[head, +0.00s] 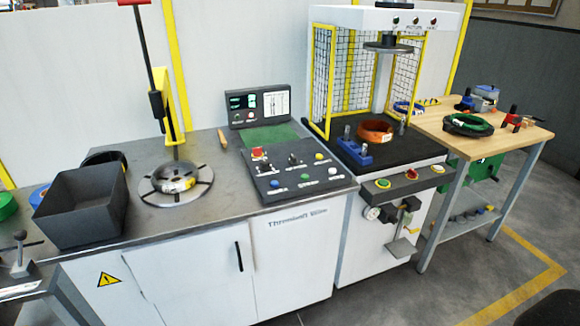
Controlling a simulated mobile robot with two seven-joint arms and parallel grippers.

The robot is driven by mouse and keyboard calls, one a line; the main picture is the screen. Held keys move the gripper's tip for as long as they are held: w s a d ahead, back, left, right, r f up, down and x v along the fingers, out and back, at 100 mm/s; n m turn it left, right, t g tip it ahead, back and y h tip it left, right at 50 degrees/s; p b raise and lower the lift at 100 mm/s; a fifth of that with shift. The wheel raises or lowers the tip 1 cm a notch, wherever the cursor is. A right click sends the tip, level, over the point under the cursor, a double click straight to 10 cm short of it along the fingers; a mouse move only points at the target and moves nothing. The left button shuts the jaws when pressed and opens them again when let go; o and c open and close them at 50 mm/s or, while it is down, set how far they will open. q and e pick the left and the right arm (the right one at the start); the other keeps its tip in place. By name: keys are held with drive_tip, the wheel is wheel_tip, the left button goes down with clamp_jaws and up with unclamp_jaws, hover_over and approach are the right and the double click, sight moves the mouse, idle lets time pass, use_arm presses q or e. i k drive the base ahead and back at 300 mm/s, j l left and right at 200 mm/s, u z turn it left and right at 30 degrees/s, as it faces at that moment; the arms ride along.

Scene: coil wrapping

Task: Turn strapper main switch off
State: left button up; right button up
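A sloped dark control panel (290,196) sits on the metal bench. It carries a red knob (258,153) on a yellow base, black switches (294,160) and several coloured buttons. Their positions and labels are too small to read. Behind it stands a small lit display panel (259,104). I cannot tell which control is the strapper main switch. Neither of my grippers is in view.
A black bin (82,206) and a round turntable (175,184) with a small coil occupy the left bench. An orange coil (375,131) lies inside the caged machine. A wooden table (492,143) with a green coil stands right. The floor in front is clear.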

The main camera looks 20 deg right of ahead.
sight(256, 151)
drive_tip(key=i+l+z, duration=0.1)
drive_tip(key=l, duration=0.25)
drive_tip(key=i+l, duration=0.1)
drive_tip(key=l, duration=0.25)
drive_tip(key=i+l+z, duration=0.15)
drive_tip(key=l, duration=0.5)
drive_tip(key=i+z, duration=0.05)
